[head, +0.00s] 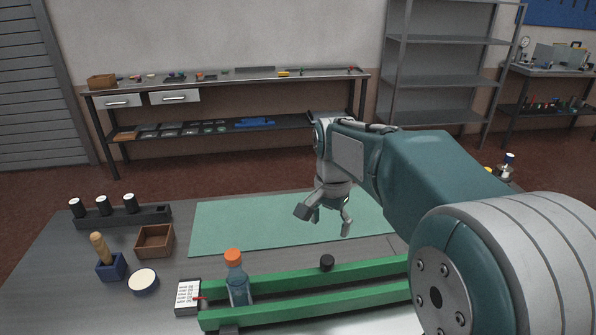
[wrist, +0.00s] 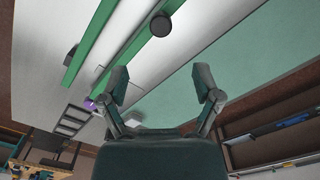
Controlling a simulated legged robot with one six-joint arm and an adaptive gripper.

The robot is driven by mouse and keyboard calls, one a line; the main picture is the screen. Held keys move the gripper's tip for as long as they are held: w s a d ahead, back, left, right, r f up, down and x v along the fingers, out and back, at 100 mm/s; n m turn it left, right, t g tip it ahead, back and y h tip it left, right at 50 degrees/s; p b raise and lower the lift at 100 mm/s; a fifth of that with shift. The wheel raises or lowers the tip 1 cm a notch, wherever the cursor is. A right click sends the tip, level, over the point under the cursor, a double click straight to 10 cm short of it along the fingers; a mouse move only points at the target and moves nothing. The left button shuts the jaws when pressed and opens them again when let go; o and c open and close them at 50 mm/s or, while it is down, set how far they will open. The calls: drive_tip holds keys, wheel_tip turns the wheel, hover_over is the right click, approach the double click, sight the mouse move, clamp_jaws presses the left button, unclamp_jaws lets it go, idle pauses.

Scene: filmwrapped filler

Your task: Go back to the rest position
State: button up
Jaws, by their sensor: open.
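My gripper (head: 324,222) hangs from my teal and grey arm above the green mat (head: 230,228) in the head view. Its fingers are spread apart with nothing between them, and they also show open in the wrist view (wrist: 162,90). A clear bottle with an orange cap (head: 237,285) stands upright at the green rails (head: 290,283), left of and nearer than my gripper. A small black cap-like piece (head: 327,262) is at the far rail, below my gripper in the picture; a round black piece also shows in the wrist view (wrist: 161,25).
On the table's left are a dark rack (head: 150,216) with several white-topped black pieces, a wooden box (head: 154,241), a blue holder with a wooden-handled tool (head: 110,266), a round dish (head: 143,281) and a notepad (head: 187,296). The mat's left part is clear.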

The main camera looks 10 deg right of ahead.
drive_tip(key=s+r+n+t, duration=0.1)
drive_tip(key=s+n+t, duration=0.4)
drive_tip(key=s, duration=1.5)
drive_tip(key=shift+s+r+n+t, duration=0.2)
drive_tip(key=shift+s+n+t, duration=0.15)
drive_tip(key=shift+n, duration=1.65)
drive_tip(key=shift+d, duration=0.1)
